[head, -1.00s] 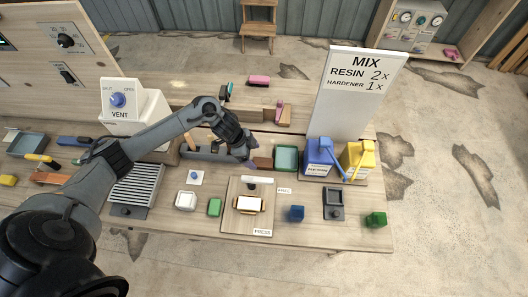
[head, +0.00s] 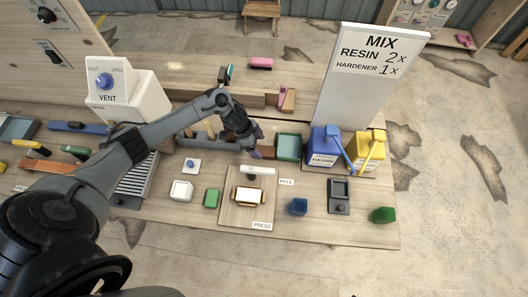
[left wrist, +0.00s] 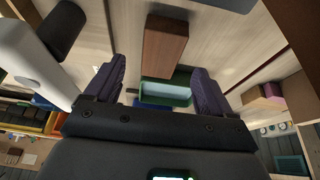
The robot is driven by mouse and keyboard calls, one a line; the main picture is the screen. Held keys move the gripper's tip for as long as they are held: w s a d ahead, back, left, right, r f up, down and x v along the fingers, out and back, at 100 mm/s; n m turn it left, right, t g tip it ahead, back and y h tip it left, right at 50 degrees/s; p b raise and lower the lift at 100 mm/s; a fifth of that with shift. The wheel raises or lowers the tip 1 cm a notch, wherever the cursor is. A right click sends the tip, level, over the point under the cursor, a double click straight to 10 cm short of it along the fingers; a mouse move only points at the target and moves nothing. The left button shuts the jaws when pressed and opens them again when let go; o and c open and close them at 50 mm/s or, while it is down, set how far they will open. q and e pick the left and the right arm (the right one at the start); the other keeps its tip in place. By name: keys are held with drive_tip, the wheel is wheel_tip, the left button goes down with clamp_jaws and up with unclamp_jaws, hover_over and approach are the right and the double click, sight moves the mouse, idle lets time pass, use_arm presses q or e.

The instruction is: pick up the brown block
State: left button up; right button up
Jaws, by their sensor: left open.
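The brown block (head: 268,152) lies on the workbench, just left of the green tray (head: 289,147) in the head view. My left gripper (head: 257,144) is open beside it, and its fingers partly hide the block there. In the left wrist view the brown block (left wrist: 165,45) shows as a long piece between and beyond the two purple fingers, with clear space on both sides. I see no contact between fingers and block. The green tray (left wrist: 166,92) also shows between the fingers. My right gripper is not in view.
The blue resin container (head: 322,150) and yellow container (head: 366,151) stand right of the tray, below the tall MIX sign (head: 372,75). A press board (head: 247,212) lies in front. A grey rack (head: 195,143) sits to the left, a low wooden ledge (head: 190,93) behind.

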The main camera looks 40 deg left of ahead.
sight(264, 151)
use_arm(q)
drive_tip(key=shift+x, duration=2.2)
drive_tip(key=shift+d, duration=0.1)
drive_tip(key=shift+c, duration=0.5)
drive_tip(key=c, duration=1.1)
drive_tip(key=shift+o, duration=0.2)
drive_tip(key=shift+r, duration=0.2)
